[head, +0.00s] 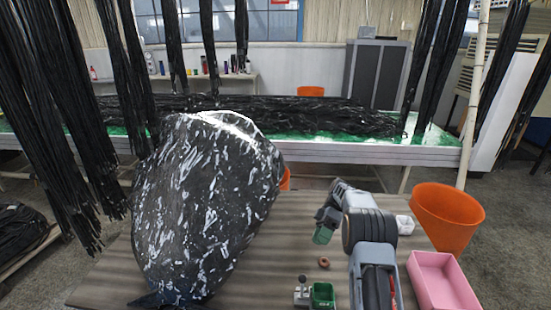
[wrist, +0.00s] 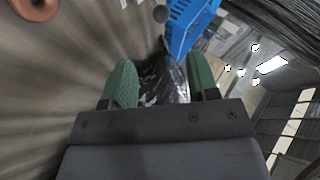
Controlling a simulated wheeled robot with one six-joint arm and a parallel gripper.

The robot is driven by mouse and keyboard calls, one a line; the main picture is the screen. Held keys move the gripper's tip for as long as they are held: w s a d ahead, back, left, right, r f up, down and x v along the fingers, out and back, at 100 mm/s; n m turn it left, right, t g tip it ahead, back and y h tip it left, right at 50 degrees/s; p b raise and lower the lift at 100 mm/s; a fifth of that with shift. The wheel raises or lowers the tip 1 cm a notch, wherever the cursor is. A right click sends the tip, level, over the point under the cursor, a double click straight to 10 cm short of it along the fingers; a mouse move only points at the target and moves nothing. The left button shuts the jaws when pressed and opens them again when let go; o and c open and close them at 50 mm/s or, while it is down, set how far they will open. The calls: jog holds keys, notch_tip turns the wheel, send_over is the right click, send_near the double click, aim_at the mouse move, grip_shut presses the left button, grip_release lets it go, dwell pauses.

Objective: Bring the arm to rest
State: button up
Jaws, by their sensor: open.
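In the wrist view my gripper (wrist: 161,82) shows two green fingers standing apart. A dark glossy surface, likely the large black bag (head: 205,205), shows between and beyond them (wrist: 165,82); I see no sign that they grip it. In the head view the bag stands to the left of my gripper, with a gap between them.
A reddish-brown ring (head: 323,262) and a small green box (head: 322,294) are on the table. A pink tray (head: 441,282) and an orange bucket (head: 447,217) are at right. Black hoses (head: 65,110) hang at left. A blue crate (wrist: 190,25) shows in the wrist view.

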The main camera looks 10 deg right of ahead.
jog(key=f+m, duration=0.1)
jog(key=m, duration=0.1)
jog(key=f+m+t+h, duration=0.1)
jog(key=f+m, duration=0.1)
jog(key=s+f+m, duration=0.1)
jog(key=f+m, duration=0.1)
jog(key=m, duration=0.1)
jog(key=shift+d+t, duration=0.2)
jog(key=shift+t, duration=0.1)
jog(key=s+a+r+m+t+h+p, duration=0.1)
jog(key=s+a+r+m+t+h, duration=0.1)
jog(key=s+r, duration=0.4)
jog(key=s+a+r+m+t+h+p, duration=0.1)
jog(key=s+r+m+t+h, duration=0.1)
jog(key=s+r+t, duration=0.3)
jog(key=s+a+r+m+t+h+p, duration=0.1)
jog(key=s+a+r+m+t+h, duration=0.1)
jog(key=s+r, duration=0.6)
jog(key=shift+s+a+m+t, duration=0.3)
jog(key=shift+s+m+t, duration=0.6)
jog(key=shift+s+m, duration=0.15)
jog(key=shift+r, duration=0.1)
jog(key=shift+c, duration=0.3)
